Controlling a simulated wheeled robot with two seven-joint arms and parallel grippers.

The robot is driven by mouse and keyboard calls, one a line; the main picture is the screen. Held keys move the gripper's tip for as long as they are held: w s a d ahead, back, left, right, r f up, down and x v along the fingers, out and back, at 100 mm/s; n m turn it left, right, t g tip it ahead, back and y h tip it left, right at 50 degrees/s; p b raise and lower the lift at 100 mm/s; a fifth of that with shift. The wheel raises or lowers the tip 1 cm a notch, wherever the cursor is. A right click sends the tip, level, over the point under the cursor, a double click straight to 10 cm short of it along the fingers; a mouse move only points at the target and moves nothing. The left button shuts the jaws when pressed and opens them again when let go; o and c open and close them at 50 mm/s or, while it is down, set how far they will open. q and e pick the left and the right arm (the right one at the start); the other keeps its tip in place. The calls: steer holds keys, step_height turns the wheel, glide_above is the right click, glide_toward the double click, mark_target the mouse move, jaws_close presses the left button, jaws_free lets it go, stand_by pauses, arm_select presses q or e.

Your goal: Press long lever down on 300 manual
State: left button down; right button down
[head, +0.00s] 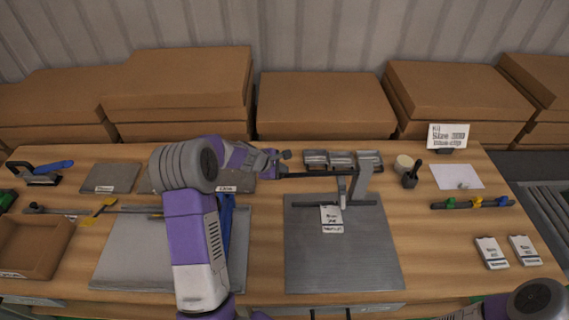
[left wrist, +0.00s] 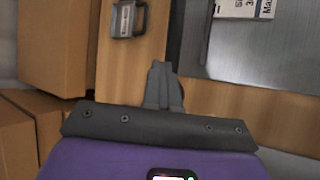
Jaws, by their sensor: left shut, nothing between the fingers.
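The 300 manual press stands on a grey metal base plate (head: 340,262) right of centre in the head view, with an upright grey post (head: 361,184) and a white label card (head: 332,219) on it. Its long dark lever (head: 312,175) sticks out to the left, roughly level. My left gripper (head: 284,156) is shut and empty near the lever's left end; I cannot tell whether it touches. In the left wrist view the shut fingers (left wrist: 163,85) show with a metal plate (left wrist: 275,55) to the right and part of the label card (left wrist: 243,8). My right gripper is out of view.
Small metal blocks (head: 341,158) stand behind the lever. A second grey plate (head: 125,255) lies left, partly hidden by my left arm. Cardboard boxes (head: 322,105) line the table's back. A brown tray (head: 30,245) and white cards (head: 492,252) lie at the sides.

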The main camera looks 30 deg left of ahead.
arm_select(q)
steer(key=shift+s, duration=0.1)
steer(key=shift+w+d+r+p, duration=0.1)
steer(key=shift+w+r+p, duration=0.05)
steer(key=shift+r+p, duration=1.35)
steer(key=shift+w+d+r+p, duration=0.1)
steer(key=shift+r+p, duration=1.15)
steer(key=shift+r, duration=0.4)
steer(key=r+p, duration=0.4)
steer(key=r, duration=0.1)
steer(key=shift+w+d, duration=0.1)
steer(key=shift+d, duration=0.1)
